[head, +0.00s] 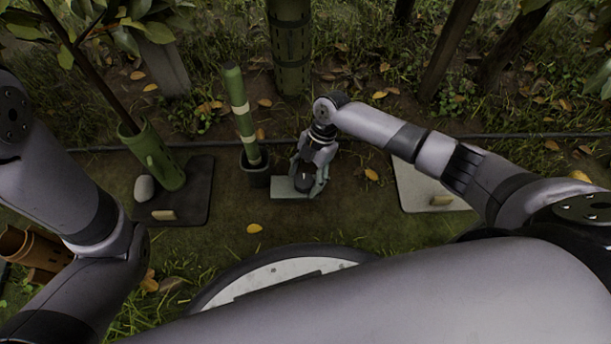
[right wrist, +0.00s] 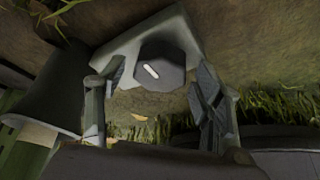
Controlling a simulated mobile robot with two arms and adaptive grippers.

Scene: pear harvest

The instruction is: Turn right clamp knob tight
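A dark, many-sided clamp knob (right wrist: 160,70) with a short white slanted mark on top shows in the right wrist view. It sits on a pale grey-green plate (right wrist: 118,52); the plate also shows in the head view (head: 283,186). My right gripper (right wrist: 158,82) points down over the knob, one finger on each side, with visible gaps between the fingers and the knob. In the head view, the right gripper (head: 309,182) partly hides the knob. My left arm comes in at the left, but its gripper is out of the picture.
A dark pot with a green pole (head: 241,115) stands just left of the plate. Further left, a dark mat (head: 183,197) holds a green tube (head: 152,157) and a pale stone (head: 144,188). A pale mat (head: 418,186) lies at right. A hose (head: 500,136) crosses behind.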

